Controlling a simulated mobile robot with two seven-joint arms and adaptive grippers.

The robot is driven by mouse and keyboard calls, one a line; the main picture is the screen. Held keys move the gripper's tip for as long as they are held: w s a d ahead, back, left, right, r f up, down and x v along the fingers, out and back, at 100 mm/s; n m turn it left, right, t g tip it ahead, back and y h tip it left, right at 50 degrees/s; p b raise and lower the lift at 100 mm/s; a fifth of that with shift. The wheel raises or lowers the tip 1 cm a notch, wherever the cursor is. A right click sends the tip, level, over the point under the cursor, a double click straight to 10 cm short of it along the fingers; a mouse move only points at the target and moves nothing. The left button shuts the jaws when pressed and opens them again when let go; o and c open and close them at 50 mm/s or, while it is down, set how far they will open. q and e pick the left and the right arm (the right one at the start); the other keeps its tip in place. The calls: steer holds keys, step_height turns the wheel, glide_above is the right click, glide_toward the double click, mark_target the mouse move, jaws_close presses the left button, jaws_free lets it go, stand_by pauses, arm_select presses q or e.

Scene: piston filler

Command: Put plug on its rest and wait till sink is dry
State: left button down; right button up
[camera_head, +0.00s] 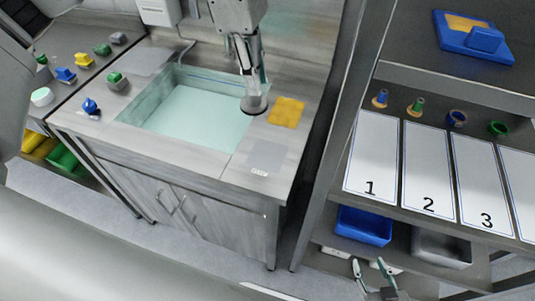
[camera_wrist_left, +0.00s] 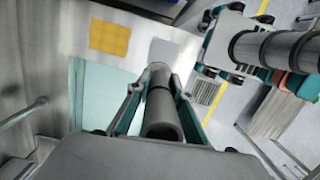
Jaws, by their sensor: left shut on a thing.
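My left gripper (camera_head: 250,72) reaches down over the right end of the sink (camera_head: 190,118) and is shut on the plug (camera_head: 254,105), a grey upright rod with a dark round foot. In the left wrist view the plug's grey cylinder (camera_wrist_left: 162,118) sits between the fingers of the left gripper (camera_wrist_left: 158,85). The plug's foot is at the sink's right rim; I cannot tell whether it touches. The sink basin looks pale teal, as if holding water. I cannot tell which spot is the plug's rest. My right gripper (camera_head: 372,272) is open and empty at the bottom.
A yellow square pad (camera_head: 287,112) lies right of the plug. A grey labelled plate (camera_head: 266,158) lies on the counter in front. Several coloured parts stand left of the sink. A shelf with numbered cards (camera_head: 372,160) and a blue bin (camera_head: 364,226) stands at right.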

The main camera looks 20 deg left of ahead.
arm_select(q)
steer(key=d+r+n+t, duration=0.1)
steer(key=d+r+n, duration=0.2)
steer(key=r+n, duration=0.35)
steer(key=shift+n, duration=0.75)
steer(key=f, duration=1)
steer(key=f+b, duration=0.1)
steer(key=f, duration=1)
steer(key=shift+s, duration=0.2)
steer(key=shift+f, duration=0.1)
steer(key=c, duration=1.8)
jaws_free()
steer(key=r, duration=0.4)
steer(key=s+r, duration=0.1)
steer(key=r, duration=0.3)
steer(key=a+r, duration=0.1)
steer(key=r, duration=0.3)
steer(key=shift+s+a, duration=0.1)
steer(key=shift+s, duration=0.05)
